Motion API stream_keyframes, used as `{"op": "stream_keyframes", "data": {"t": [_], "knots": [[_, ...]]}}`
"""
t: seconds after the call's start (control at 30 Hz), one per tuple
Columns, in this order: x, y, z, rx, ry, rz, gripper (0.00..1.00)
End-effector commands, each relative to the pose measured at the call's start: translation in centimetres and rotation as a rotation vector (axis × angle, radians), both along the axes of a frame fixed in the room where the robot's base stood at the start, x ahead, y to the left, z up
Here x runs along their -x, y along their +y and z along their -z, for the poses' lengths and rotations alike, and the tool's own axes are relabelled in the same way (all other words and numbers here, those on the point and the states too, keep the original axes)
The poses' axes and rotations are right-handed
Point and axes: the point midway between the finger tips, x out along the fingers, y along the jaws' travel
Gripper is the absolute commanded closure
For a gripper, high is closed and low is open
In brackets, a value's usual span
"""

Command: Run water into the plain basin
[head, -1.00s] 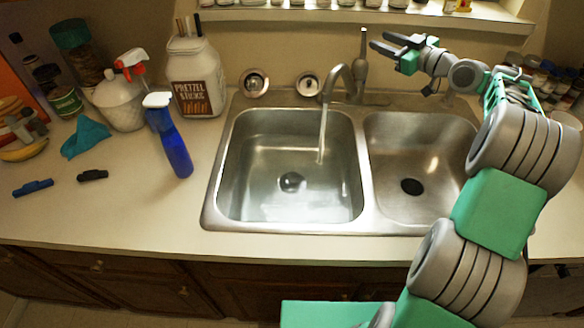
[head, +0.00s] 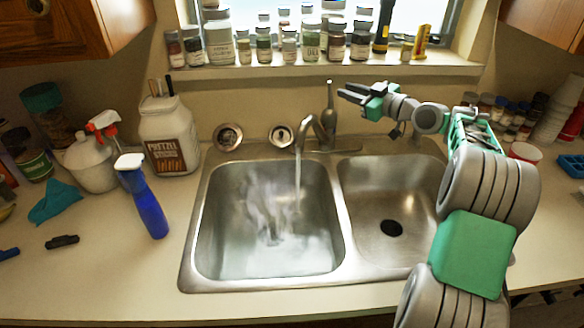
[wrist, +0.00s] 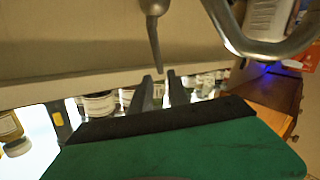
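A metal faucet (head: 313,128) stands behind the sink, its spout over the left basin (head: 225,245). A stream of water (head: 298,180) falls from it into that basin, where the surface looks whitish and stirred. The right basin (head: 372,185) has a dark drain and no stream enters it. The upright faucet lever (head: 330,100) rises behind the spout and also shows in the wrist view (wrist: 153,35). My gripper (head: 342,93) is just right of the lever's top, empty, its fingers apart. In the wrist view its two fingers (wrist: 162,85) point toward the lever; contact cannot be told.
A blue spray bottle (head: 148,205), a white jug (head: 168,140) and another spray bottle (head: 90,160) stand left of the sink. Jars (head: 263,45) line the windowsill above. Cups and jars crowd the right back. The front counter is clear.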

Motion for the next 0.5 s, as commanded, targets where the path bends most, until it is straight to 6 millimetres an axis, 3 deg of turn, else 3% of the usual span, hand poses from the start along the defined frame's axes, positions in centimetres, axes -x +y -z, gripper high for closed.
{"op": "stream_keyframes", "data": {"t": [0.03, 0.1, 0.17, 0.2, 0.27, 0.4, 0.5], "knots": [[0.2, 0.2, -1.5, 0.010, -0.018, -0.001, 0.84], [0.9, 0.7, -2.2, 0.010, -0.017, -0.003, 0.90], [2.1, 1.5, -0.6, -0.018, 0.028, -0.002, 0.95], [3.1, 2.1, 1.1, -0.069, 0.067, 0.014, 0.98], [4.1, 2.2, 3.2, -0.280, 0.164, 0.078, 1.00], [4.5, 1.1, 5.4, -0.727, 0.348, 0.182, 1.00], [4.3, -0.1, 5.0, -1.032, 0.440, 0.220, 1.00]]}}
